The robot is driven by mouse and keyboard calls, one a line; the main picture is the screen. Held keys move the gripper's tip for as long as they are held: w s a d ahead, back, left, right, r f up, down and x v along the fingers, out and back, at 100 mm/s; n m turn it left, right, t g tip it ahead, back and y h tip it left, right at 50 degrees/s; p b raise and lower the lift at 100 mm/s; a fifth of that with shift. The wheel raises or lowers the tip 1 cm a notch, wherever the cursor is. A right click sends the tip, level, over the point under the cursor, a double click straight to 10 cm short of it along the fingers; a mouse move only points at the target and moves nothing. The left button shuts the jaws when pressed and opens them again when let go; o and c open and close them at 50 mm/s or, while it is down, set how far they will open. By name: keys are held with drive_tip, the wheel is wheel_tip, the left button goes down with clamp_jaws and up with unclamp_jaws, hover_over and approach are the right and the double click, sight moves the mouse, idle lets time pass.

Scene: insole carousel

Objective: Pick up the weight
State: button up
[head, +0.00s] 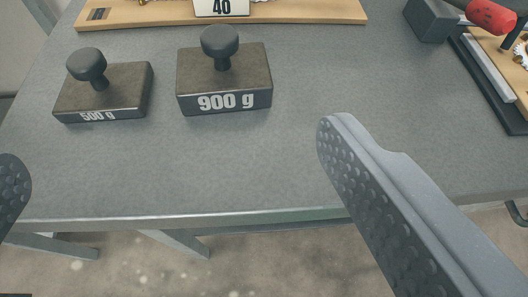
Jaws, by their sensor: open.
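Two weights stand upright on the grey table. The weight marked 900 g (223,78) is a dark block with a brownish top and a round black knob. The smaller weight marked 500 g (103,93) stands to its left, with the same kind of knob. My gripper (175,155) is open and empty, its two dimpled grey fingers wide apart in the lower part of the head view. Both weights lie beyond the fingertips, toward the back of the table, and neither is touched. The left finger is mostly cut off by the picture edge.
The table (170,175) has bare room in front of the weights and to their right. A wooden board (130,17) with a card marked 40 (221,6) lies behind them. A red-and-black tool (490,14) and a dark block (432,18) are at the upper right.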

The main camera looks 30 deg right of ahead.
wheel_tip(320, 180, down, 3)
drive_tip(key=d, duration=0.2)
drive_tip(key=b, duration=0.1)
approach(222, 77)
drive_tip(key=shift+h, duration=0.3)
drive_tip(key=x, duration=0.2)
drive_tip(key=f+x, duration=0.1)
drive_tip(key=x, duration=0.2)
drive_tip(key=shift+s, duration=0.15)
drive_tip(key=shift+a+r+b+x, duration=0.15)
drive_tip(key=shift+b+x, duration=0.2)
drive_tip(key=shift+x, duration=0.95)
drive_tip(key=shift+a+r+b+x, duration=0.15)
drive_tip(key=shift+b+x, duration=0.15)
drive_tip(key=shift+x, duration=1.05)
drive_tip(key=shift+c, duration=0.3)
drive_tip(key=c, duration=1.5)
drive_tip(key=shift+r, duration=0.1)
drive_tip(key=shift+c, duration=1)
